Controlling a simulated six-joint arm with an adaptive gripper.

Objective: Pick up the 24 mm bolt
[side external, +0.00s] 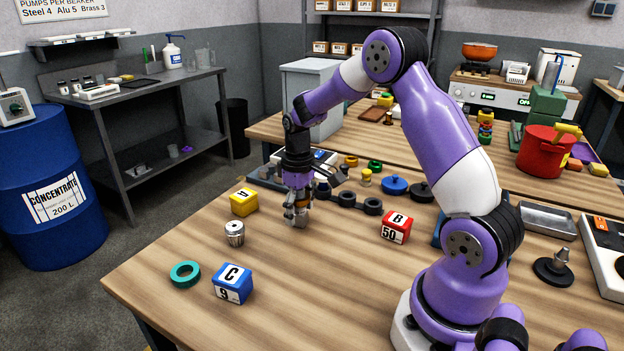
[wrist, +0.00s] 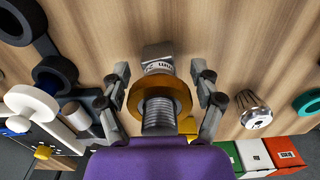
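The bolt stands head down on the wooden table, its grey head (wrist: 157,56) far from the camera and its threaded shank (wrist: 158,116) toward it in the wrist view. A bronze ring (wrist: 178,98) sits around the shank. My gripper (wrist: 160,72) is open, with one finger on each side of the bolt. Gaps show between the fingertips and the head; whether the fingers touch the ring I cannot tell. In the side view my gripper (side external: 297,212) is low over the table, and the grey bolt head (side external: 299,222) shows beneath it, the rest mostly hidden.
A knurled metal cylinder (side external: 235,233), a yellow block A (side external: 243,202), a blue block C (side external: 232,284) and a teal ring (side external: 185,274) lie left of my gripper. A red block B (side external: 396,227) is right. Dark rings (side external: 373,206) lie behind. The front table is clear.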

